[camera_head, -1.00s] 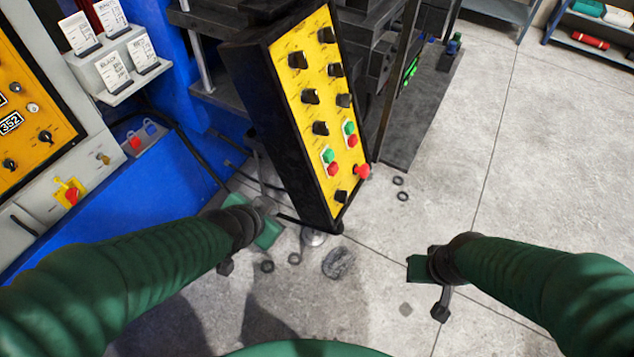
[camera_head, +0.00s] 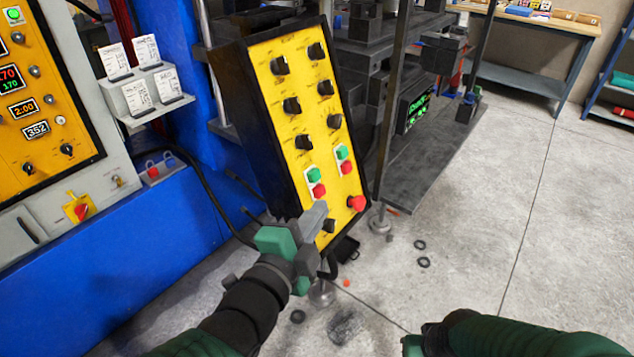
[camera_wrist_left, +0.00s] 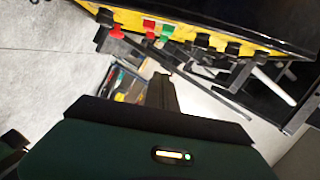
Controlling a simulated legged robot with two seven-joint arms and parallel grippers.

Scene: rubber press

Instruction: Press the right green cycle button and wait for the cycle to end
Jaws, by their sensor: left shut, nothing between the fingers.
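The tilted yellow control panel (camera_head: 291,92) has several black knobs and two pairs of green-over-red buttons. The right green button (camera_head: 342,152) sits above a red one. The left green button (camera_head: 314,174) sits above another red one. My left gripper (camera_head: 318,212) is shut and empty, in front of the panel's lower left part, below the left button pair. I cannot tell whether its tip touches the panel. In the left wrist view, green and red buttons (camera_wrist_left: 150,24) show at the panel edge. My right gripper (camera_head: 412,345) is at the bottom edge, its fingers mostly cut off.
A red emergency knob (camera_head: 356,203) sticks out at the panel's lower right. The press (camera_head: 425,110) with a green-lit display stands behind the panel. A blue and grey cabinet (camera_head: 75,170) stands at left. The grey floor (camera_head: 490,230) at right is open, with several small black rings.

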